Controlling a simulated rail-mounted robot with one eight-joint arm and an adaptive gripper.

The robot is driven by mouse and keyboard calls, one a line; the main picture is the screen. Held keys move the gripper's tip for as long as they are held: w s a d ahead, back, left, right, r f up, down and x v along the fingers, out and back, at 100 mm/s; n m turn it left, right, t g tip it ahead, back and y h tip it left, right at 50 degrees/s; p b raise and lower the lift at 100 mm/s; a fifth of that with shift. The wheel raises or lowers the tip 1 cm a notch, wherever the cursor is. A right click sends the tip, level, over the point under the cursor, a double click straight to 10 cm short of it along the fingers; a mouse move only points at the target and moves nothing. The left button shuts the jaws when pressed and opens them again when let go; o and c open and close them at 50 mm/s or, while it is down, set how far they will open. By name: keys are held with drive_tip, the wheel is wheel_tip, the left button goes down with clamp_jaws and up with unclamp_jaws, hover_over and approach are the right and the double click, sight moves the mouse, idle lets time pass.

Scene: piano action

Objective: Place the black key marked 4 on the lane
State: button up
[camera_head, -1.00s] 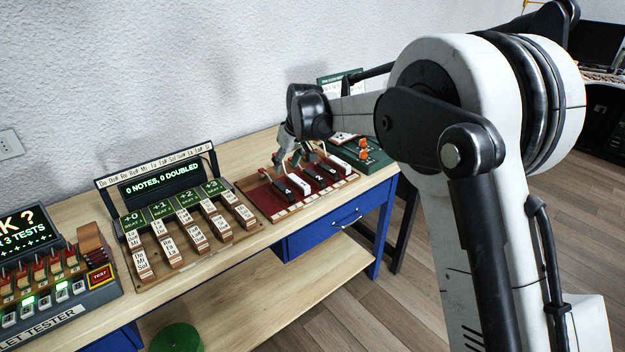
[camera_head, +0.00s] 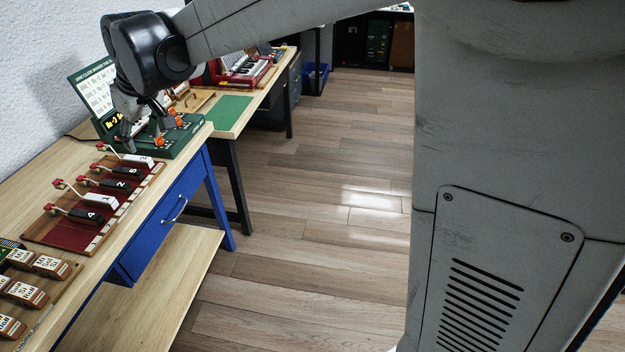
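The black key marked 4 (camera_head: 87,215) lies on the red-brown key rack (camera_head: 60,236), at its near-left end, beside the white key marked 1. My gripper (camera_head: 146,132) is beyond the rack, over or in front of the green device with orange knobs. Its fingers look spread, and I see nothing held between them. The gripper is well apart from the key marked 4. I cannot make out which surface is the lane.
A white key marked 1 (camera_head: 103,201), black keys (camera_head: 120,187) and a white key marked 3 (camera_head: 138,161) lie on the rack. The green device (camera_head: 186,140) stands at the bench's far end. Lettered blocks (camera_head: 22,291) sit at lower left. Open floor lies right of the bench.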

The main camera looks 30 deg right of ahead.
drive_tip(key=s+d+m+t+h, duration=0.2)
drive_tip(key=s+d+m, duration=0.3)
drive_tip(key=s+d, duration=1.5)
drive_tip(key=s+d+f, duration=0.2)
drive_tip(key=s, duration=0.3)
drive_tip(key=s+d+f+m, duration=0.1)
drive_tip(key=s+d+f, duration=0.1)
drive_tip(key=s, duration=0.3)
drive_tip(key=shift+f+m+t+h, duration=0.3)
drive_tip(key=shift+f, duration=0.15)
